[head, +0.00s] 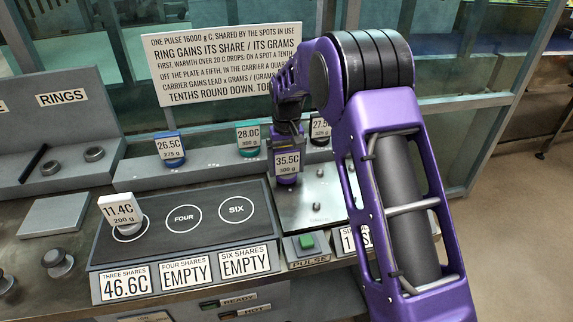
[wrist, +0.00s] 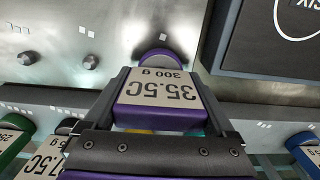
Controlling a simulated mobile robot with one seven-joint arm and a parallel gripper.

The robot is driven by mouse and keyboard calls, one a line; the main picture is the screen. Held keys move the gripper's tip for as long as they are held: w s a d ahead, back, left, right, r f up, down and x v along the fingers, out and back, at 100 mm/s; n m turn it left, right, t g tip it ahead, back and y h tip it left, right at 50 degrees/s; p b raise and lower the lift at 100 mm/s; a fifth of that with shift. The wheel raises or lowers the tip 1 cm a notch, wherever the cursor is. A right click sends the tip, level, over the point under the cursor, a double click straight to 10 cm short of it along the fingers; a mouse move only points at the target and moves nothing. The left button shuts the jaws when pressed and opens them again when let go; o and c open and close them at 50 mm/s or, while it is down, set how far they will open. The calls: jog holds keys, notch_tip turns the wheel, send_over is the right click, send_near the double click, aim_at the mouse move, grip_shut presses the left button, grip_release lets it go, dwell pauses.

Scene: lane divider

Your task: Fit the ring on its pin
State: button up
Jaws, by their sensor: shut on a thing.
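My gripper (head: 286,148) is shut on a purple piece (head: 287,180) tagged 35.5C, 300 g. In the wrist view the purple piece (wrist: 150,117) sits between the fingers, with its rounded purple end beyond the tag. It is over or at the back left of a metal plate (head: 335,195); I cannot tell whether it touches the plate. Short pins (head: 316,206) stand on this plate, and two show in the wrist view (wrist: 92,61). Whether a pin is under the purple piece is hidden. A piece tagged 11.4C, 200 g (head: 122,212) stands on the left spot of the dark plate (head: 160,240).
Blue (head: 170,150), green (head: 248,138) and black (head: 320,131) tagged pieces stand on the back ledge. The FOUR and SIX spots are bare. A green PULSE button (head: 306,241) is in front.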

jog(key=shift+f, duration=0.45)
jog(key=o, duration=1.4)
jog(key=shift+r, duration=0.1)
notch_tip(320, 180, up, 17)
jog(key=p, duration=0.1)
jog(key=shift+r, duration=0.2)
